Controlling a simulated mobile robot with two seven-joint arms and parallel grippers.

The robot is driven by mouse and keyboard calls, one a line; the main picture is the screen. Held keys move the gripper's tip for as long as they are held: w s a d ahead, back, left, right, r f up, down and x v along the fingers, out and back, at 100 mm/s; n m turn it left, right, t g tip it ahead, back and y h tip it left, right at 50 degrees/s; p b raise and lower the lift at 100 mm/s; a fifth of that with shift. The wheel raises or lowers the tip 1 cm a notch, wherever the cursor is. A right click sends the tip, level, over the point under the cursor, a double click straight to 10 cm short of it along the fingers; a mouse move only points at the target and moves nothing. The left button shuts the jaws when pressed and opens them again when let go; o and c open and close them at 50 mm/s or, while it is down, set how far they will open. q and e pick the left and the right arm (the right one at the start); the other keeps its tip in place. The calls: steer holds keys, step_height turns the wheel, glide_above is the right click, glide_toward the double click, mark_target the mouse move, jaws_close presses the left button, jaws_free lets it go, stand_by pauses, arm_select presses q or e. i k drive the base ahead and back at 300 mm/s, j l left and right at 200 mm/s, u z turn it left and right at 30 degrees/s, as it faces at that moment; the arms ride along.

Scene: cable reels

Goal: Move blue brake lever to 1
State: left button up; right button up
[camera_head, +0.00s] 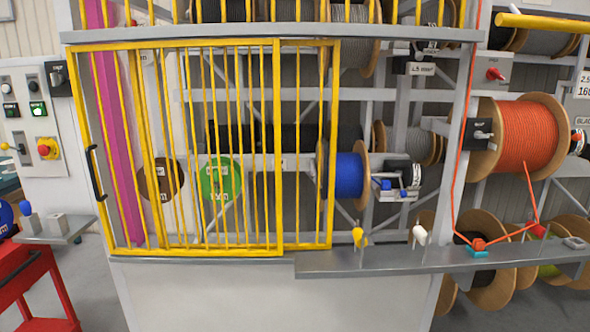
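A blue cable reel (350,174) sits on the rack just right of the yellow sliding gate. Beside it is a grey and black bracket unit (401,170) with a small blue knob (385,184), which looks like the blue brake lever. Its position marks are too small to read, so I cannot tell its setting. Another small blue-topped part (26,208) stands on a grey shelf at the far left. Neither of my grippers is in view.
A yellow barred gate (277,150) covers the left of the rack. A grey ledge (350,264) runs below the blue reel, holding yellow, white and red cable ends. An orange reel (528,135) is at right. A red cart (38,290) stands lower left.

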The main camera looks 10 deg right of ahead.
mark_target(403, 194)
steer(key=i+l, duration=0.2)
steer(key=l, duration=0.15)
steer(key=i+l+u, duration=0.1)
steer(key=i+l, duration=0.25)
steer(key=l, duration=0.3)
